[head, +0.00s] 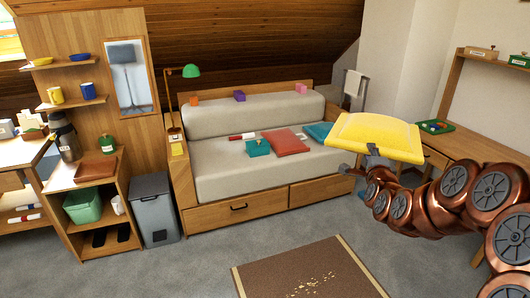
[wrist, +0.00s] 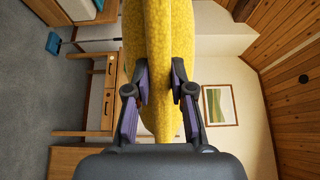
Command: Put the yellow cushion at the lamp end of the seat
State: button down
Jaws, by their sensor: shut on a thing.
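The yellow cushion (head: 376,137) is held up in the air in front of the seat's right end. My gripper (head: 362,168) is shut on its lower edge, seen partly under the cushion. In the wrist view the cushion (wrist: 162,60) stands edge-on between the two fingers (wrist: 161,88). The seat (head: 220,166) is a grey sofa with a wooden frame and drawers. The green lamp (head: 190,71) stands at the seat's left end.
The left end of the seat is bare. A grey bin (head: 154,208) stands by the seat's left side. A desk (head: 478,148) is at right; a brown rug (head: 308,270) lies in front.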

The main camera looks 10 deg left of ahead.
aim_at(216, 153)
jog(key=z, duration=0.15)
jog(key=i, duration=2.1)
jog(key=u, duration=2.4)
